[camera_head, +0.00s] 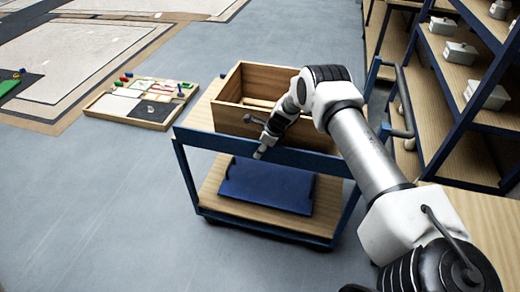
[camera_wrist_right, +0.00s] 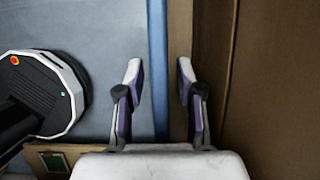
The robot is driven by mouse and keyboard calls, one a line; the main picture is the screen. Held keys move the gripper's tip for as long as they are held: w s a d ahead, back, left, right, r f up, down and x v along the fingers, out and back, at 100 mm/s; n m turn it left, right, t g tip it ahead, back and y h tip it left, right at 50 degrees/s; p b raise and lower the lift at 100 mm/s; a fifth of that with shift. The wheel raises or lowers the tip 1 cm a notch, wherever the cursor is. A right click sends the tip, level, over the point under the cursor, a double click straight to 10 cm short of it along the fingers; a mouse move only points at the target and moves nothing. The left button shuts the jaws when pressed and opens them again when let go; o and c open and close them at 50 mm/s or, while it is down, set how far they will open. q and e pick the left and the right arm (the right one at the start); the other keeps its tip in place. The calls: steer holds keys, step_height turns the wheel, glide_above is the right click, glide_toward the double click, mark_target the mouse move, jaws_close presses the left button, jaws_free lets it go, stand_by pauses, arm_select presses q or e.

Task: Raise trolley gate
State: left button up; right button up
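The trolley (camera_head: 325,212) has a blue frame, wooden decks and a handle on its right side. A blue rail (camera_head: 310,158) runs along the near edge of its upper deck; I cannot tell for certain whether this is the gate. A blue panel (camera_head: 268,186) lies flat on the lower deck. My right gripper (camera_head: 260,152) is at the near rail, left of its middle. In the right wrist view the right gripper (camera_wrist_right: 159,70) is open, with a blue strip (camera_wrist_right: 157,35) passing between its fingers; contact cannot be told. My left gripper is out of view.
An open wooden box (camera_head: 229,115) stands on the upper deck, just behind the rail. A shelf rack (camera_head: 436,110) with pale containers stands at the right. A mosaic tray (camera_head: 150,116) lies on the floor at left. The floor in front is clear.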

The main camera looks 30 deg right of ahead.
steer(key=shift+r, duration=0.15)
steer(key=v, duration=1.1)
steer(key=shift+s+d+r, duration=0.15)
steer(key=shift+s+r, duration=0.05)
steer(key=shift+r, duration=0.15)
